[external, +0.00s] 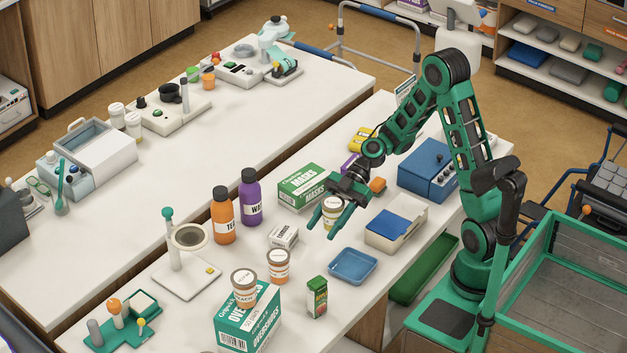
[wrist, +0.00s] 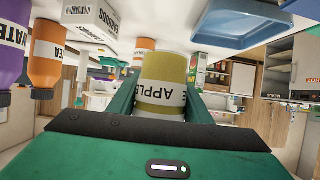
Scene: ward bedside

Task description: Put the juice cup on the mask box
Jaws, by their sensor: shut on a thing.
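The juice cup (external: 332,207) is a small cup with a white label, between the fingers of my gripper (external: 326,223). In the wrist view, which is upside down, the cup (wrist: 163,82) looks yellowish and its label reads APPLE. My gripper (wrist: 162,105) is shut on its sides. I cannot tell how far the cup is off the table. The mask box (external: 300,187), green and white and marked MASKS, lies on the table just left of and behind my gripper. Its top looks bare. It is not clear in the wrist view.
An orange bottle (external: 223,217) and a purple bottle (external: 250,198) stand left of the mask box. A small white carton (external: 284,236) is in front. A blue tray (external: 353,265) and a white bin (external: 397,238) lie to the right.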

